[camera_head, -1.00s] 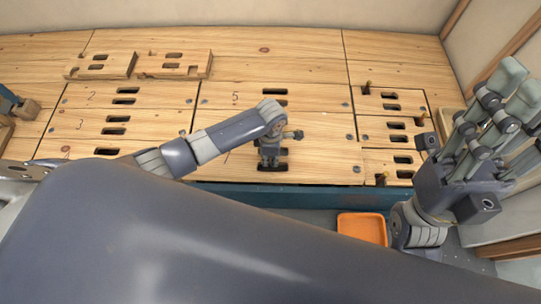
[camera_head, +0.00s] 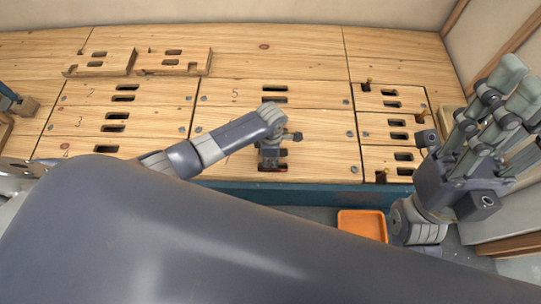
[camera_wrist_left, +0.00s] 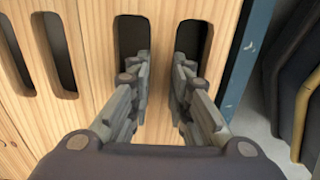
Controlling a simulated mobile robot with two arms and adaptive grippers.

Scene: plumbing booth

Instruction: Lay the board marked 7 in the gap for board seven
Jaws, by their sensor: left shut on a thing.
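My left gripper (camera_head: 271,162) reaches down onto the front middle board (camera_head: 320,165), a light wooden board with two dark slots. In the left wrist view its fingers (camera_wrist_left: 160,85) stand at the board's two slots, shut on the strip of wood (camera_wrist_left: 162,40) between them. The board lies in the floor, beside the blue front edge. A mark on it near my forearm is partly covered, so I cannot read its number. My right gripper (camera_head: 517,88) is raised at the right, empty, with its fingers apart.
Boards marked 2, 3 and 5 (camera_head: 235,93) lie around it. Small slotted boards (camera_head: 390,125) lie at the right. An orange tray (camera_head: 362,225) stands below the blue edge (camera_head: 310,194).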

